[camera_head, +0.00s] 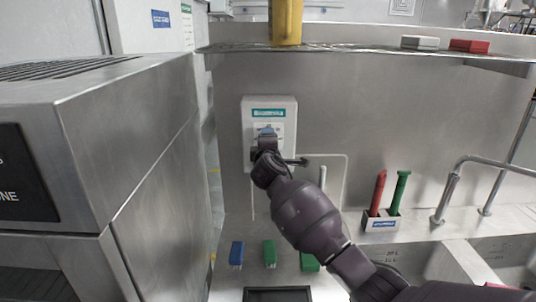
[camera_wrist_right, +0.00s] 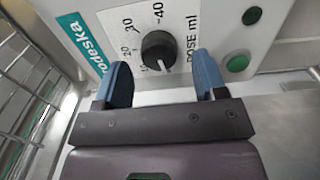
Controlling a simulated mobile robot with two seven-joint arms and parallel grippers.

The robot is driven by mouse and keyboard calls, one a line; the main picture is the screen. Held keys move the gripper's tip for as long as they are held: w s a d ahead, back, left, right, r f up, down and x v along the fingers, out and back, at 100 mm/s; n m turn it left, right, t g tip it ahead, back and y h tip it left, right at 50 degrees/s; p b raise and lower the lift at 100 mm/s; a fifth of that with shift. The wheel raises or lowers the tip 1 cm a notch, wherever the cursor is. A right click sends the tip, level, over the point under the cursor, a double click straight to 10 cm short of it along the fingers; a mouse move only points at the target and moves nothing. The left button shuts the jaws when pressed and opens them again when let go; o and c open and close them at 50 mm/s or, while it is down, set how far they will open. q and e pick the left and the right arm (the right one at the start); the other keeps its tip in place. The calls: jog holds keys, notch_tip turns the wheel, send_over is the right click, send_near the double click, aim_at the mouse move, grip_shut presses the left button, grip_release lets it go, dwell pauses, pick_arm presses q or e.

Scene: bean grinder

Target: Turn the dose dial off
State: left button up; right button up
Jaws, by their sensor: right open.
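The white dispenser box (camera_head: 286,112) is on the steel back wall, with a teal label at its top. The black round dose dial (camera_wrist_right: 159,50) is on its front panel, beside a printed scale and the words "DOSE ml". A light mark on the dial points toward the lower right in the right wrist view. My right gripper (camera_wrist_right: 160,62) is open, with its blue fingers on either side of the dial. I cannot tell whether they touch it. In the head view my right gripper (camera_head: 267,134) covers the dial. My left gripper is out of view.
Two green buttons (camera_wrist_right: 237,63) sit right of the dial in the wrist view. A wire rack (camera_wrist_right: 30,95) is at left. A steel shelf (camera_head: 350,48) runs above the box. A holder with red and green tools (camera_head: 382,223) and colored brushes (camera_head: 269,253) stand below.

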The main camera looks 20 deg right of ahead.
jog(key=b+v, duration=0.1)
jog(key=v, duration=0.8)
jog(key=shift+s, duration=0.15)
